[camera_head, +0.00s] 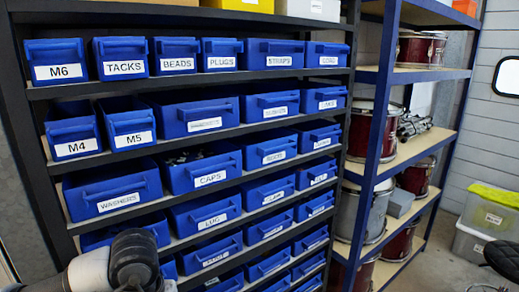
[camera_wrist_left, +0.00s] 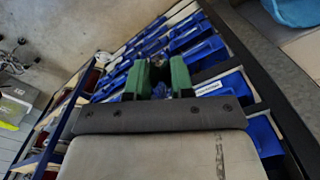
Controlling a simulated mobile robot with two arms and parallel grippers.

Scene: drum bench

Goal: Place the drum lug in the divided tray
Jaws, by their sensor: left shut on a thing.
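My left gripper (camera_wrist_left: 161,77) shows in the left wrist view, with two green fingers shut on a small greyish metallic piece (camera_wrist_left: 159,61), which I take to be the drum lug. The fingers cover most of it, so its shape is unclear. The gripper is held in front of the bin rack, and I cannot tell its distance from it. In the head view only part of my left arm shows at the lower left. I see no divided tray in either view. My right gripper is in neither view.
A dark rack (camera_head: 41,92) holds rows of labelled blue bins, including one marked LUG (camera_head: 204,213). To its right, a blue-framed shelf (camera_head: 420,74) holds red and grey drums (camera_head: 368,131). Stacked boxes (camera_head: 484,219) stand on the floor at the far right.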

